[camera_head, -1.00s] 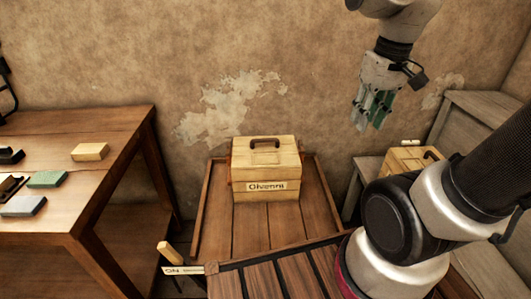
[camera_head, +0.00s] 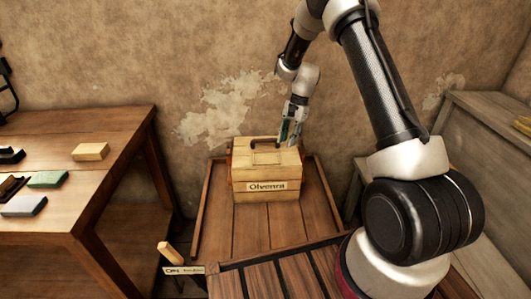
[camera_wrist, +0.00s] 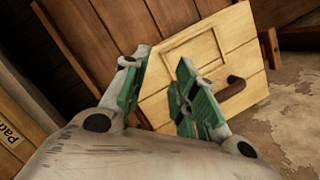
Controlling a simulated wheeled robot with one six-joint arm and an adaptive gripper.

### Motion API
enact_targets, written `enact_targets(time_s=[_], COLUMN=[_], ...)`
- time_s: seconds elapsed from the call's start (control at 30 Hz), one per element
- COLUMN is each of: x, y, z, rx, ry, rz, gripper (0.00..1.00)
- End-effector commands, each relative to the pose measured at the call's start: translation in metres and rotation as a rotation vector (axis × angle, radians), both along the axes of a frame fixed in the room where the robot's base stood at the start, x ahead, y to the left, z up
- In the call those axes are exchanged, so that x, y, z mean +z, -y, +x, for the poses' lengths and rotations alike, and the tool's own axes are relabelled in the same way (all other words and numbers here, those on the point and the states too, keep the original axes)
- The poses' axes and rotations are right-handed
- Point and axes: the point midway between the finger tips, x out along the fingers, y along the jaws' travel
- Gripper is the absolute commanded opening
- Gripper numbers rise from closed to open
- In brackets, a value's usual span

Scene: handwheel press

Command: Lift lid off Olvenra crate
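The Olvenra crate (camera_head: 266,190) is a pale wooden box with a name label on its front, standing on a slatted wooden platform. Its lid (camera_head: 252,148) is on top and has a dark curved handle (camera_head: 278,143). In the wrist view the lid (camera_wrist: 195,60) lies beyond the fingers, and the handle (camera_wrist: 232,90) shows right of the right finger. My gripper (camera_head: 290,133) is just above the right back part of the lid, pointing down. In the wrist view my gripper (camera_wrist: 160,90) has its green-padded fingers apart with nothing between them. Contact with the lid cannot be told.
A wooden workbench (camera_head: 110,125) with several blocks stands at the left. The platform (camera_head: 225,225) has raised side rails. A small lever with a label (camera_head: 170,255) is at the front left. A grey wooden cabinet (camera_head: 480,120) stands at the right.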

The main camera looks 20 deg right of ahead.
Motion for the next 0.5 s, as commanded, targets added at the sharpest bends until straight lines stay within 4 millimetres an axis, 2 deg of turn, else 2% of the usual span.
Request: enact_targets(time_s=[0.03, 0.1, 0.17, 0.2, 0.27, 0.33, 0.5], x=[-0.018, -0.033, -0.031, -0.022, -0.011, -0.006, -0.007], y=[-0.004, -0.011, -0.017, -0.02, -0.023, -0.026, -0.028], z=[0.017, 0.045, 0.069, 0.085, 0.102, 0.11, 0.109], rx=[-0.083, -0.236, -0.362, -0.438, -0.542, -0.644, -0.784], ry=[-0.011, -0.017, -0.01, 0.002, 0.006, -0.011, -0.061], rz=[0.006, 0.018, 0.034, 0.047, 0.065, 0.077, 0.077], gripper=[0.28, 0.28, 0.28, 0.28, 0.28, 0.28, 0.28])
